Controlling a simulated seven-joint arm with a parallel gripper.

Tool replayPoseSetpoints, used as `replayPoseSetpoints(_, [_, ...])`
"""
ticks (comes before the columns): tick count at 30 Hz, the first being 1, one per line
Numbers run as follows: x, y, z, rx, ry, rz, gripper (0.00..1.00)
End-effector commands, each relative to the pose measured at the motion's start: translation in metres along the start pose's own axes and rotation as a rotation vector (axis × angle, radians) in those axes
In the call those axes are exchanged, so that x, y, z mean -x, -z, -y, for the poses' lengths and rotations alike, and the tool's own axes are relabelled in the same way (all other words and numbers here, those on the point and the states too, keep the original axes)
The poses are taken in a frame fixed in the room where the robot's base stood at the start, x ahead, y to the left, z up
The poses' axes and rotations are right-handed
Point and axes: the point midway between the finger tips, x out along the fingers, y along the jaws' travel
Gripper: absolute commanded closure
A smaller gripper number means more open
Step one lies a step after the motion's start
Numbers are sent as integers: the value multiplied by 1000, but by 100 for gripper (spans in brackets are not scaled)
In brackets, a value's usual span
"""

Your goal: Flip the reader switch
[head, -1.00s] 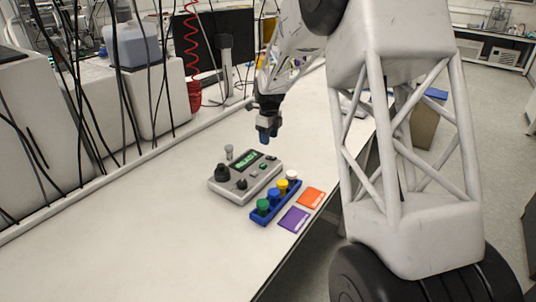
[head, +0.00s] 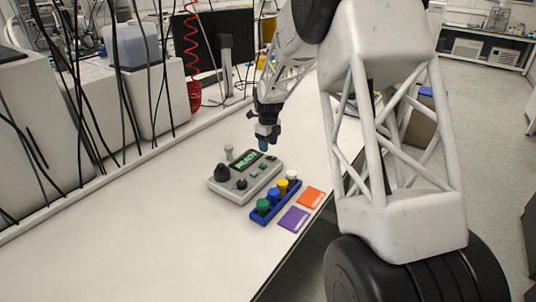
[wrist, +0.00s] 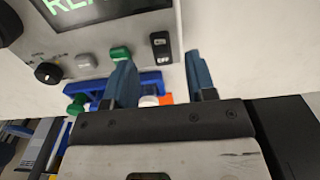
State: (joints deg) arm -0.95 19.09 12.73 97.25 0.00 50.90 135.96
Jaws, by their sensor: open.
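The reader (head: 238,187) is a grey box with a lit green display (head: 246,160), standing on the white bench. In the wrist view, a small black rocker switch (wrist: 160,45) sits at the right end of its panel, beside a green button (wrist: 120,53). My gripper (head: 264,146) hangs just above the far right end of the reader, pointing down. In the wrist view my gripper (wrist: 162,78) has its two blue fingers apart with nothing between them. The rocker switch lies ahead of the gap between the fingers, and I see no contact.
A blue rack (head: 259,219) with several coloured-capped vials stands in front of the reader. A purple card (head: 293,219) and an orange card (head: 311,198) lie to its right by the bench edge. A grey-capped vial (head: 229,152) is behind the reader. The bench at left is clear.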

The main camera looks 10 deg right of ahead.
Motion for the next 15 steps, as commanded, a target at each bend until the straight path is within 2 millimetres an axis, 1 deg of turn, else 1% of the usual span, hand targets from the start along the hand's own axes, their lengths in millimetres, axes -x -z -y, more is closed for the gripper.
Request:
replayPoseSetpoints(1, [-8, 0, 0, 0, -1, -1, 49])
replayPoseSetpoints(6, [-28, 0, 0, 0, -1, -1, 49])
replayPoseSetpoints(12, [-44, 0, 0, 0, -1, -1, 49])
replayPoseSetpoints(15, [-47, 0, 0, 0, -1, -1, 49])
